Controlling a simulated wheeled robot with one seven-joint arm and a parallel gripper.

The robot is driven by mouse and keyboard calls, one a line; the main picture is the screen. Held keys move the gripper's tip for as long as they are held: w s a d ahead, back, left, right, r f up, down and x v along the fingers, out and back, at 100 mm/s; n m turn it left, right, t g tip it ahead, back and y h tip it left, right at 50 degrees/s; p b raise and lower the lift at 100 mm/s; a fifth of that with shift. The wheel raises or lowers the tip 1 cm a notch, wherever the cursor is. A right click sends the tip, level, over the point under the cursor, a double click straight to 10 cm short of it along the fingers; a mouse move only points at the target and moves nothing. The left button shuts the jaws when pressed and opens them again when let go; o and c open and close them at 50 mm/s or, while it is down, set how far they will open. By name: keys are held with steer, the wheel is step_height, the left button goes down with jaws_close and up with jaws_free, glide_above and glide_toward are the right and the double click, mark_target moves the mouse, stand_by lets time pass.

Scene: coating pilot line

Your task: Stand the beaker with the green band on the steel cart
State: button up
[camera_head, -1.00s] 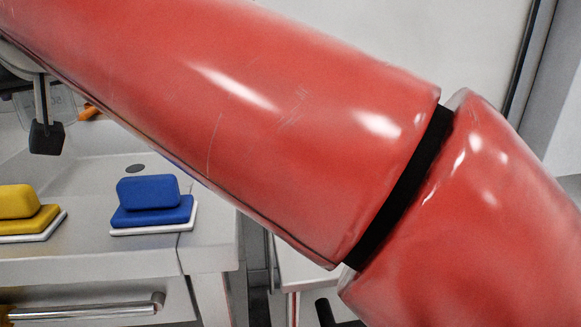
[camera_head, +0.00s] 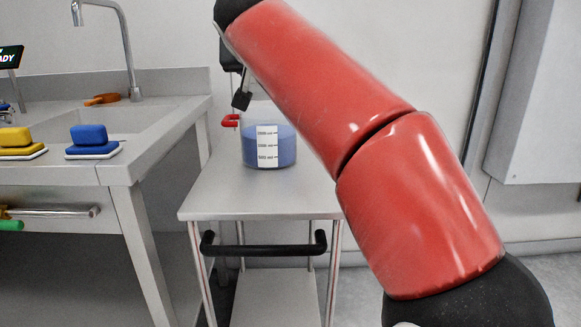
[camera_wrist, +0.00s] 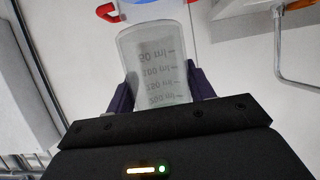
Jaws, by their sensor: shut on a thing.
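My gripper (camera_wrist: 162,90) is shut on a clear beaker (camera_wrist: 160,60) with ml marks, its fingers on either side of it in the wrist view. No green band shows on the part I see. In the head view my gripper (camera_head: 241,95) is at the back left above the steel cart (camera_head: 215,203), partly hidden by my arm. The held beaker is too faint there to place exactly. The cart's top is a flat steel sheet.
A large container of blue liquid (camera_head: 283,146) with a red clip (camera_head: 230,121) stands at the back of the cart top. The cart's front and right are bare. The sink counter (camera_head: 150,140) at left holds a blue sponge (camera_head: 90,138) and a yellow sponge (camera_head: 14,140).

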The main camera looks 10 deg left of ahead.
step_height(320, 180, down, 20)
steer(key=b, duration=0.7)
steer(key=shift+d, duration=0.1)
steer(key=shift+f+b, duration=0.2)
steer(key=shift+b, duration=0.15)
steer(key=o, duration=1.1)
steer(key=shift+r, duration=0.1)
steer(key=shift+r, duration=0.1)
